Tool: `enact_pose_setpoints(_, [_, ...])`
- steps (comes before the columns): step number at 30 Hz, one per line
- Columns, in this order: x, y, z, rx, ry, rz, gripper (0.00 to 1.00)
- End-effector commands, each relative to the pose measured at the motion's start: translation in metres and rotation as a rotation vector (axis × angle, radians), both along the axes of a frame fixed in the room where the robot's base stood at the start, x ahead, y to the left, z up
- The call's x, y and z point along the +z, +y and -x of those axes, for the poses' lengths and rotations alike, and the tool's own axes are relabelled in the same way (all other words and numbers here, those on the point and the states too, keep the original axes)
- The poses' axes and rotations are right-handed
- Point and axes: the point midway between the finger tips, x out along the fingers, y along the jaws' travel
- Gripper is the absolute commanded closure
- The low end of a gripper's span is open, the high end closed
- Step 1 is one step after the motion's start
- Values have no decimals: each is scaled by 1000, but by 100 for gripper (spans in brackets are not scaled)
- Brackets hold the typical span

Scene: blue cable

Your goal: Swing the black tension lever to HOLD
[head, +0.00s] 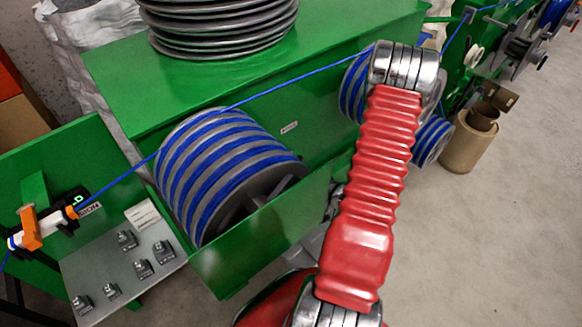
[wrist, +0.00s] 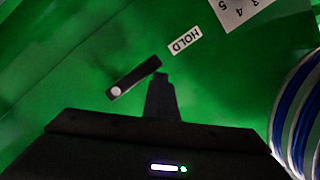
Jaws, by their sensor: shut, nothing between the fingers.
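The black tension lever (wrist: 135,76) shows in the wrist view on a green panel. It is a short bar with a pale round pivot at its lower left end, and its free end points up and right toward the white HOLD label (wrist: 185,40). A small gap separates the free end from the label. My gripper (wrist: 161,77) is shut and empty. Its dark fingertips are just below the lever's free end; I cannot tell whether they touch it. In the head view my arm hides the gripper, and I cannot make out the lever.
A white number scale (wrist: 240,10) is at the top of the wrist view, and a blue-wound reel (wrist: 300,115) stands at the right. In the head view, a large blue-striped drum (head: 215,165) and the blue cable (head: 300,75) run along the green machine (head: 330,25).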

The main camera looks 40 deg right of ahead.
Motion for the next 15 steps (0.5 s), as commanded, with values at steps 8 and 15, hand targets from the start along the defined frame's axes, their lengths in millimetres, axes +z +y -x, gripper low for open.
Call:
enact_pose_setpoints(8, [-5, 4, 2, 5, 14, -7, 100])
enact_pose_setpoints(15, [0, 5, 1, 8, 14, -9, 100])
